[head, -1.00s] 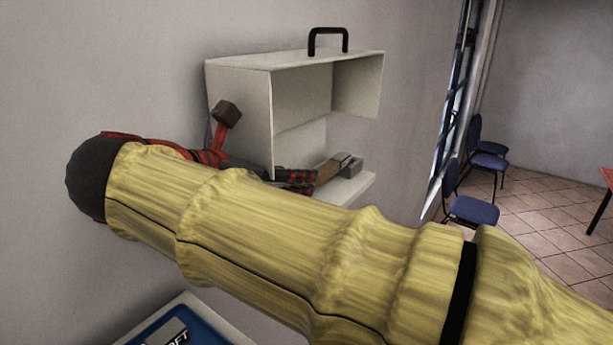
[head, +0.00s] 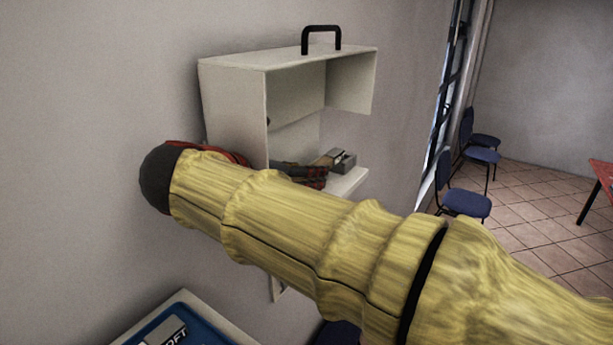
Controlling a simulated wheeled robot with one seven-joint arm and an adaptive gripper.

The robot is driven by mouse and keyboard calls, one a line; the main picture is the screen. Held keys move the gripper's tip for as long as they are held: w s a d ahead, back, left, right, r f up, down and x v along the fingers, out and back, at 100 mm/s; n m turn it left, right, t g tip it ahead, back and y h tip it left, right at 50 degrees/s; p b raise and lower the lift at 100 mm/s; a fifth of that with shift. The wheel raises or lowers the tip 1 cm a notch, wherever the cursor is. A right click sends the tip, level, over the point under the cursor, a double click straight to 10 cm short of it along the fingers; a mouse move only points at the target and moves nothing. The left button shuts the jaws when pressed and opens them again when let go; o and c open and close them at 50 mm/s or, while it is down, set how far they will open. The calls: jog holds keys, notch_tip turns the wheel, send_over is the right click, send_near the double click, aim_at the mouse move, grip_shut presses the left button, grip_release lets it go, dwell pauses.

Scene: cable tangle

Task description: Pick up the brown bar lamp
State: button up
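I cannot clearly make out the brown bar lamp. A grey block (head: 343,160) sits on the bottom shelf of the wall cabinet (head: 232,105). My gripper (head: 300,172), dark with red, reaches into the cabinet's open front. One finger shows low over the shelf, its brownish tip close to the grey block; I cannot tell whether they touch. The other finger is mostly hidden; only a small dark spot shows at the cabinet's left panel edge. My yellow-sleeved arm covers the gripper's base. Whether anything is held cannot be seen.
The cabinet has a black handle (head: 321,38) on top and a side panel on its left. A blue-and-white box (head: 178,325) lies below at the lower left. Blue chairs (head: 463,190) and a red table (head: 604,176) stand far right, with tiled floor between.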

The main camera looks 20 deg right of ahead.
jog(key=shift+c, duration=0.5)
grip_shut()
